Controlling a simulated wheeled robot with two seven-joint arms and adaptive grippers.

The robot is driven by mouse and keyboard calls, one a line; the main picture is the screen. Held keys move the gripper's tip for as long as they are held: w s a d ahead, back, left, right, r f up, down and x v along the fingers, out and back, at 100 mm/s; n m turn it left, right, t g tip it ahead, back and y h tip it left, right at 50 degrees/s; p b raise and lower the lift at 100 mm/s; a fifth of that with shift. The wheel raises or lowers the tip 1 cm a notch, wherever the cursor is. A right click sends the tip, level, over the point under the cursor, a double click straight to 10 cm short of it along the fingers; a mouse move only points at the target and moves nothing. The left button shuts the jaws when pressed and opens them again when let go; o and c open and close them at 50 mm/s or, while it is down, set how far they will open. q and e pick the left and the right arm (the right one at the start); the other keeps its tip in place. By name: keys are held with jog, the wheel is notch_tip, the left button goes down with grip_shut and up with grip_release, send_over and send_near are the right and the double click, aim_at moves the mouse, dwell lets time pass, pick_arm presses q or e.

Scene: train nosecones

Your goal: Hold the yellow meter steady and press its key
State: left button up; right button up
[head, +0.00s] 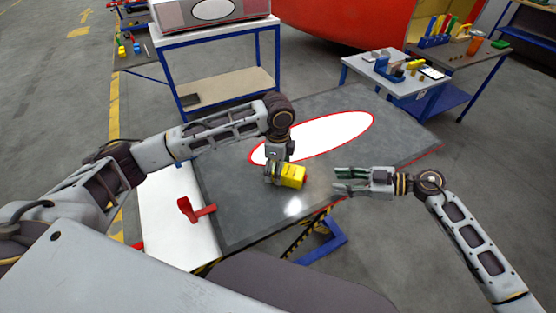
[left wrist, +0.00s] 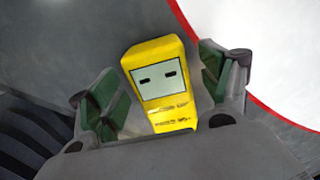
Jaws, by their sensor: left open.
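The yellow meter (head: 293,176) is on the dark grey table (head: 240,215); a small red spot shows at its right end. In the left wrist view the meter (left wrist: 165,75) shows a pale screen with two dark dashes, and its lower end is cut off by the gripper body. My left gripper (head: 271,177) is open, coming down at the meter, with its green-padded fingers on either side of it. My right gripper (head: 348,181) is open and empty, to the right of the meter with a clear gap between.
A white oval with a red rim (head: 335,133) marks the table behind the meter. A red clamp-like piece (head: 196,210) lies at the left on a white panel (head: 165,215). A blue-framed bench (head: 215,90) and a tool table (head: 400,85) stand behind.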

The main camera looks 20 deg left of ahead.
pick_arm(q)
jog(key=shift+f, duration=0.85)
jog(key=c, duration=1.4)
pick_arm(e)
jog(key=shift+r, duration=0.1)
jog(key=shift+c, duration=0.4)
grip_shut()
pick_arm(q)
jog(key=shift+s+f, duration=0.1)
pick_arm(e)
jog(key=shift+a+r, duration=0.1)
